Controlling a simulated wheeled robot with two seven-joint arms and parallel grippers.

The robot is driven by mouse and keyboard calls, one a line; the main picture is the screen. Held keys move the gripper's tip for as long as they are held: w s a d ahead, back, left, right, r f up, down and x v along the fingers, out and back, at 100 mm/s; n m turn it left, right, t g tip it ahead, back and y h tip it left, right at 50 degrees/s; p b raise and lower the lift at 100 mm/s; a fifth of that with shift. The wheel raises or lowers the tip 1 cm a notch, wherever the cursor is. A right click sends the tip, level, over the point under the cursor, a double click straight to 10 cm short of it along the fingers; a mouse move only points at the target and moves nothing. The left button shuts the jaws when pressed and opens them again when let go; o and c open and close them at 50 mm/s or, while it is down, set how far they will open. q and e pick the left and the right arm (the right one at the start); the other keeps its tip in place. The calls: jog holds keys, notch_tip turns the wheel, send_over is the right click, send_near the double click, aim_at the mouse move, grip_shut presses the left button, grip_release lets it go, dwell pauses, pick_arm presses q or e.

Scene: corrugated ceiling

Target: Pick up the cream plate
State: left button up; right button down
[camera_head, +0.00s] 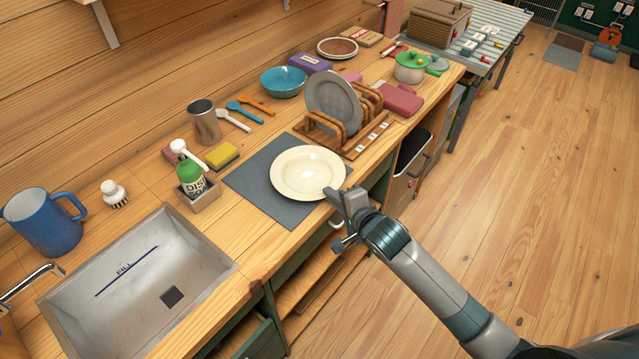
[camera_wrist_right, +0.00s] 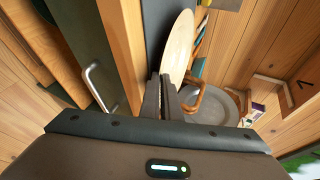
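The cream plate (camera_head: 307,172) lies face up on a dark grey mat (camera_head: 262,188) on the counter. My right gripper (camera_head: 345,192) is at the plate's near right rim in the head view. In the right wrist view the plate (camera_wrist_right: 179,45) shows as a narrow pale oval just beyond the fingertips (camera_wrist_right: 161,80). The two fingers are close together there. I cannot tell whether they are closed on the rim or just beside it. My left gripper is out of view.
A wooden rack (camera_head: 325,135) holding a grey plate (camera_head: 334,104) stands just behind the cream plate. A soap bottle (camera_head: 190,178) and a yellow sponge (camera_head: 223,156) are left of the mat. The sink (camera_head: 135,290) is front left. Open floor (camera_head: 520,180) lies at right.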

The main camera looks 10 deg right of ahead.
jog(key=shift+r, duration=0.1)
jog(key=shift+r+b, duration=0.3)
jog(key=shift+r, duration=0.25)
jog(key=s+d+r+b, duration=0.4)
jog(key=d+r, duration=0.5)
jog(key=d, duration=0.2)
jog(key=shift+r, duration=0.4)
jog(key=shift+s+a+f, duration=0.1)
jog(key=shift+s+f, duration=0.05)
jog(key=s+a+n+g+y+b, duration=0.3)
jog(key=s+a+n+g+y, duration=0.2)
jog(key=s+a+n+y, duration=0.2)
jog(key=shift+s+n, duration=0.5)
jog(key=shift+s, duration=0.1)
jog(key=shift+a+f, duration=0.1)
jog(key=shift+f, duration=0.05)
